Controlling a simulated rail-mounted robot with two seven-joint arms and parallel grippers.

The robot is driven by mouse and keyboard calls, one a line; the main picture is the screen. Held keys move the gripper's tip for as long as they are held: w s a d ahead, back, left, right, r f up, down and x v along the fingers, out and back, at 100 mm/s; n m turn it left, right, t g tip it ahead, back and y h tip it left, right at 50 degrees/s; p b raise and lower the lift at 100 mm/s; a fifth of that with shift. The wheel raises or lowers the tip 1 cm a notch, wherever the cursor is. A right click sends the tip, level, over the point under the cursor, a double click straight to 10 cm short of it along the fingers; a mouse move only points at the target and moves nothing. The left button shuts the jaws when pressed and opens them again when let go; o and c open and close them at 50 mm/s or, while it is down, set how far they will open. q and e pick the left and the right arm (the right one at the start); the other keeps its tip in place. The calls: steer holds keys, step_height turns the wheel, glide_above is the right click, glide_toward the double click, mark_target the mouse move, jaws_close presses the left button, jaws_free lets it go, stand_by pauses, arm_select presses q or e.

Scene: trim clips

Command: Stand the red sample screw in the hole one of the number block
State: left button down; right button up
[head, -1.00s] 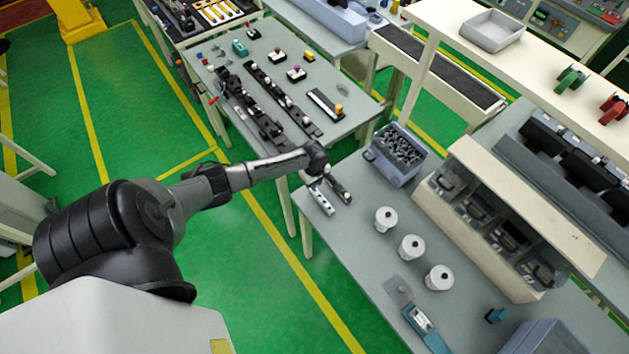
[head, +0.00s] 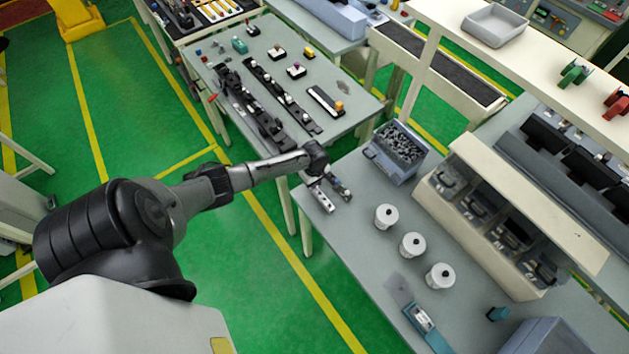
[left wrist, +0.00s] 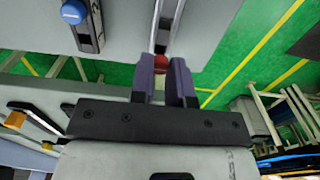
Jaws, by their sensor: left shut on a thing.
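My left gripper (head: 318,173) is low over the near table, beside its left edge. The left wrist view shows its two purple-grey fingers (left wrist: 163,70) shut on a small red piece, the red sample screw (left wrist: 161,62). Most of the screw is hidden between the fingers. A narrow pale strip with dark spots (head: 322,200), apparently the number block, lies just below the gripper in the head view. A pale strip also shows past the fingertips in the left wrist view (left wrist: 169,22). I cannot tell whether the screw touches it. My right gripper is not in view.
A dark strip with a blue knob (left wrist: 75,12) lies beside the gripper. Several white round pots (head: 386,216) and a grey-blue bin of dark parts (head: 401,152) stand to the right. A neighbouring table (head: 355,92) holds clips and small blocks.

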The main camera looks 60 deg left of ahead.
arm_select(q)
steer(key=shift+f+b, duration=0.35)
steer(key=shift+f, duration=0.4)
stand_by(0.3)
stand_by(0.4)
steer(key=c, duration=1)
jaws_free()
steer(key=shift+r, duration=0.1)
steer(key=shift+r, duration=0.3)
steer(key=shift+r+p, duration=0.4)
steer(key=shift+r, duration=6.1)
